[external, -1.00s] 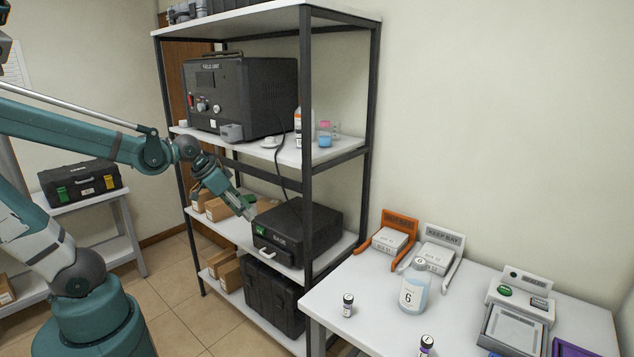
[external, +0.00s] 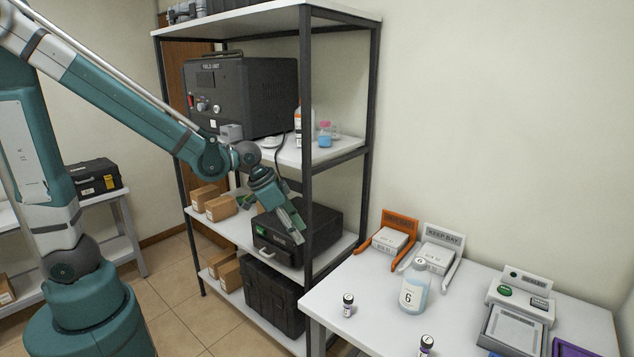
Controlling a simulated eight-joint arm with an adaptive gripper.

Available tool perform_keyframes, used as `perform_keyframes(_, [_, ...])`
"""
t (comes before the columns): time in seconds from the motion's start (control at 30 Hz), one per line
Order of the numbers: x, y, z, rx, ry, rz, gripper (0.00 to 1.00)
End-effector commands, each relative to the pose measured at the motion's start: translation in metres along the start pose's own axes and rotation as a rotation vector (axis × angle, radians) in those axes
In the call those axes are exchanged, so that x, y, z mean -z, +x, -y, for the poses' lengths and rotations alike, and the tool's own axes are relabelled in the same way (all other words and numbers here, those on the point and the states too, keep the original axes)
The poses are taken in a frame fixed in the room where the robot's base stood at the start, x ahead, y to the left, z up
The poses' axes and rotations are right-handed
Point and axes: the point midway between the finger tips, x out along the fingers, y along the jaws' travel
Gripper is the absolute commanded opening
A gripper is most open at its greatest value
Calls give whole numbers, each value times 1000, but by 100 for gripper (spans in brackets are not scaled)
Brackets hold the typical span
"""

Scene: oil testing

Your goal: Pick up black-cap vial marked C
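A small dark-capped vial (external: 348,306) stands upright on the white table near its left edge. The letters on both are too small to read, so I cannot tell which is marked C. My gripper (external: 297,236) points down and right in front of the shelf rack, by the black case on the middle shelf. It is above and left of both vials and apart from them. Its finger opening is unclear.
A large bottle marked 6 (external: 414,292) stands right of the first vial. An orange holder (external: 399,224) and a grey KEEP BAY holder (external: 444,241) are behind it. A device (external: 514,318) is at right. A shelf post (external: 307,150) stands beside my gripper.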

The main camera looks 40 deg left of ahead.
Motion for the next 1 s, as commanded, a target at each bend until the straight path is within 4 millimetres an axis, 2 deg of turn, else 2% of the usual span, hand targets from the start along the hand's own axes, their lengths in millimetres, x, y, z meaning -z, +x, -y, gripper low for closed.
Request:
perform_keyframes(0.1, [14, 13, -21, -23, 41, 8, 34])
perform_keyframes(0.47, [41, 59, -86, -87, 168, 34, 34])
perform_keyframes(0.8, [53, 101, -153, -145, 284, 57, 34])
perform_keyframes(1.0, [53, 116, -177, -165, 323, 65, 34])
